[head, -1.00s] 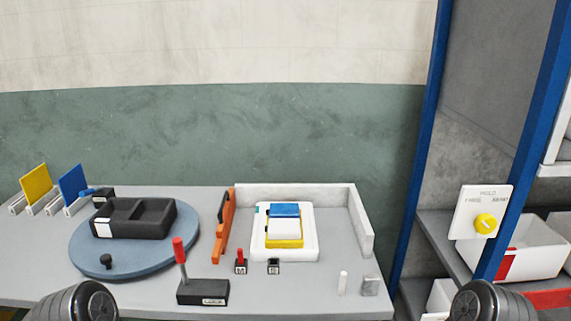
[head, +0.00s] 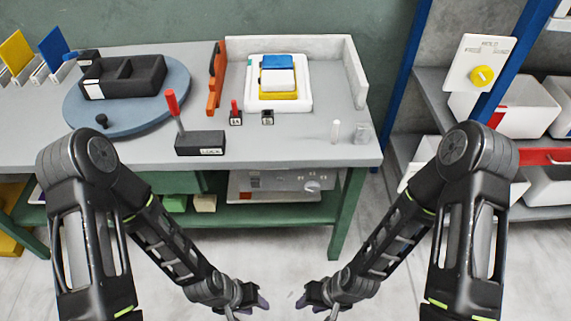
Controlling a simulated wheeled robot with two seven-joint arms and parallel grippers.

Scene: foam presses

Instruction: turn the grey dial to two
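A pale grey round dial (head: 312,186) sits on the front of a light grey unit (head: 275,186) on the shelf under the table. Its markings are too small to read. My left gripper (head: 262,305) and my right gripper (head: 301,304) hang low at the bottom middle of the head view, in front of the table and apart from the dial. Their fingers are small and partly cut off by the frame's edge, so I cannot tell whether they are open. I see nothing held in them.
The grey tabletop (head: 290,148) lies above the dial unit, with a lever block (head: 200,144) near its front edge. A green table leg (head: 347,212) stands right of the unit. Floor before the table is clear.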

